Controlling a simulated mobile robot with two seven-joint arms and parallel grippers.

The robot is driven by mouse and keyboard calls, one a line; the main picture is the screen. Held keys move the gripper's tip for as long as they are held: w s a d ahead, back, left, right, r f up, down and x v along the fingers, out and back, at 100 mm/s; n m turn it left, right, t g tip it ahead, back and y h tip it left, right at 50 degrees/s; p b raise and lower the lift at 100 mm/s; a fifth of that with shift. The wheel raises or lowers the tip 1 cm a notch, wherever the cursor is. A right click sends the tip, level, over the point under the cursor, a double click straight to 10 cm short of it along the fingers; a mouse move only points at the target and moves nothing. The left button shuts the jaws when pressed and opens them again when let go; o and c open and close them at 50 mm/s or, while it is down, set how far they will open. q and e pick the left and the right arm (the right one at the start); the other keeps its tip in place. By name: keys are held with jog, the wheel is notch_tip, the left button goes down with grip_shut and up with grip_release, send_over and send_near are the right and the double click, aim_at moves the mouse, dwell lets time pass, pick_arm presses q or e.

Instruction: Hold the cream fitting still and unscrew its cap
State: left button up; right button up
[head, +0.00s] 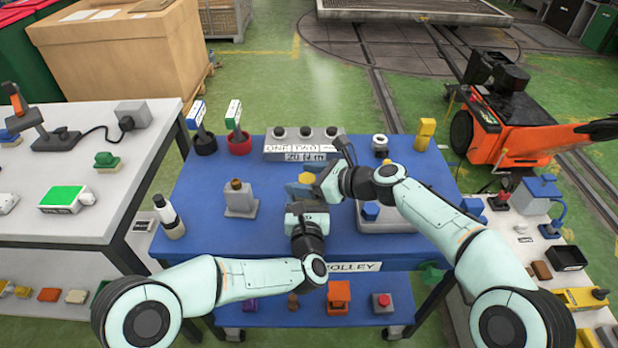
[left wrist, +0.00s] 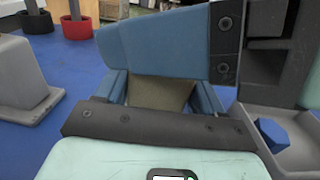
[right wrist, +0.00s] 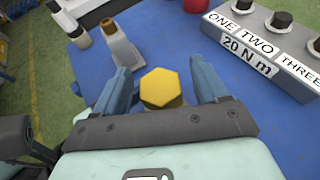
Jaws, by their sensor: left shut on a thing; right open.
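The cream fitting (left wrist: 160,95) shows in the left wrist view between the blue fingers of my left gripper (left wrist: 160,85), which is shut on it. In the head view the grippers hide most of its body. Its yellow six-sided cap (head: 307,178) shows there among the fingers. In the right wrist view the cap (right wrist: 162,88) sits between the spread fingers of my right gripper (right wrist: 162,82), with a gap visible on each side. The right gripper is open and empty.
A grey fitting with a brown top (head: 240,200) stands left on the blue trolley (head: 205,245). Behind is a grey box with three knobs (head: 303,146). Bare blue surface lies front left.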

jog(key=c, duration=1.1)
jog(key=n+g, duration=0.2)
jog(key=n+g+y, duration=0.1)
jog(key=n+g, duration=0.1)
jog(key=g, duration=0.1)
jog(key=shift+n+y, duration=0.3)
jog(key=shift+n, duration=0.1)
jog(key=shift+n+g, duration=0.3)
jog(key=shift+g, duration=0.5)
jog(key=shift+s+n, duration=0.1)
jog(key=shift+n, duration=0.2)
jog(key=o, duration=1.2)
jog(key=shift+c, duration=0.2)
jog(key=shift+r, duration=0.1)
